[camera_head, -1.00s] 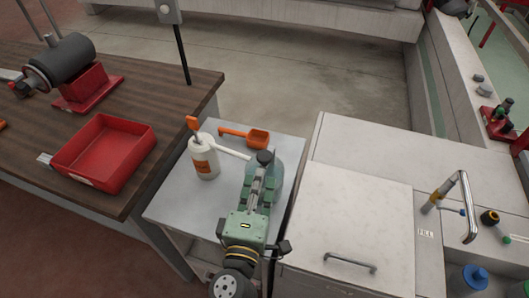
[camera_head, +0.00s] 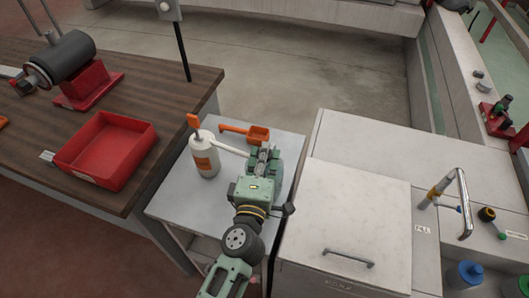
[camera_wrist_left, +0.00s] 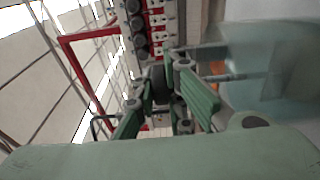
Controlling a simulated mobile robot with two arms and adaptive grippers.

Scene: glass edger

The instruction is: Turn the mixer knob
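My left gripper (camera_head: 265,153) is over the grey cabinet (camera_head: 165,205), at the translucent green vessel (camera_head: 278,165). The gripper hides most of this vessel and the dark cap or knob on its top. In the left wrist view, the green fingers of my left gripper (camera_wrist_left: 165,85) stand apart, with a dark round part between or behind their tips; I cannot tell whether they touch it. The translucent vessel (camera_wrist_left: 285,70) is close at the right there, blurred. No part is clearly marked as the mixer knob. My right gripper is not in view.
A red tray (camera_head: 105,150) lies on the wooden bench at left. A white lidded cabinet (camera_head: 350,215) and a tap (camera_head: 464,200) are at right.

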